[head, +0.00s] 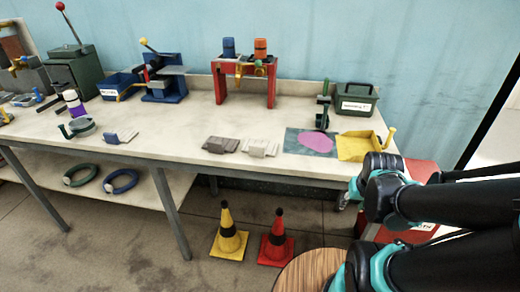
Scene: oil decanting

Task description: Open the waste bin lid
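A red box-like bin (424,168), which looks like the waste bin, stands on the floor at the right end of the table. My black and teal arm crosses in front of it and hides much of it. Part of a white label (425,226) shows on its front below the arm. A flat red top surface shows above the arm, but I cannot tell whether the lid is shut.
A long pale table (190,135) holds a yellow tray (357,147), a dark green box (355,101), a red stand (219,88) and other tools. Yellow (228,240) and red (276,245) cones stand on the floor near a round wooden top (308,270). Floor left of the cones is clear.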

